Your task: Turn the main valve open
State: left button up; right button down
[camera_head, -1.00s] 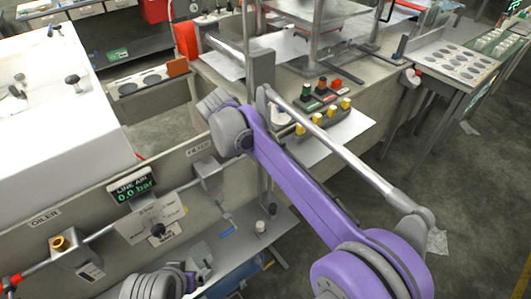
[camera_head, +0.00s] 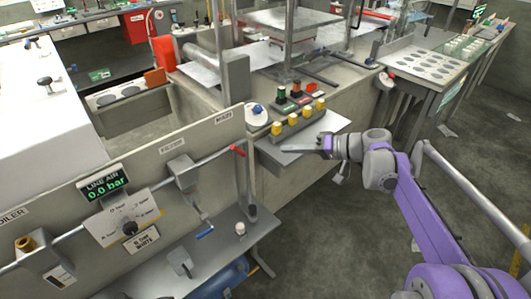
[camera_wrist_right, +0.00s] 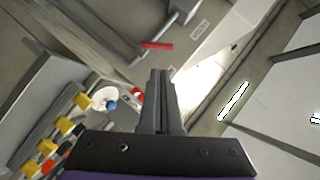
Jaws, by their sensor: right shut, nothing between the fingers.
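The main valve shows as a red lever handle (camera_head: 238,150) at the right end of the grey air pipe on the panel, under a small label. It also shows in the right wrist view as a red bar (camera_wrist_right: 157,46), ahead of the fingertips and apart from them. My right gripper (camera_head: 320,146) is to the right of the lever, over the pale shelf by the yellow buttons, pointing left. Its fingers (camera_wrist_right: 160,76) are together and empty in the wrist view. The line air display (camera_head: 104,185) reads 0.0 bar. My left gripper is out of view.
A row of yellow buttons (camera_head: 298,118) stands on the bench edge behind my right gripper. A white round dial with a blue knob (camera_head: 258,108) sits between them and the panel. A grey lower shelf (camera_head: 215,245) lies below the pipe.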

aim_at(238, 152)
jog(key=x, duration=1.3)
jog(key=shift+a+f, duration=0.1)
jog(key=shift+a, duration=0.2)
jog(key=shift+s+a+n+h+p, duration=0.15)
jog(key=shift+a+n+h+p, duration=0.15)
jog(key=shift+n+h+p, duration=0.15)
jog(key=f+n+t+h, duration=0.1)
jog(key=s+a+f+n+h+p, duration=0.1)
jog(key=n+h, duration=0.1)
jog(key=a+n+t+h+p, duration=0.1)
jog(key=h, duration=0.1)
jog(key=shift+s+a+f+n+t, duration=0.2)
jog(key=shift+s+f+n+t, duration=0.1)
jog(key=shift+s+f+n, duration=0.1)
jog(key=shift+f, duration=0.1)
dwell(0.4)
dwell(0.5)
jog(key=shift+w+d+r+p, duration=0.2)
jog(key=shift+w+d+p, duration=0.25)
jog(key=shift+d, duration=0.15)
jog(key=shift+r, duration=0.1)
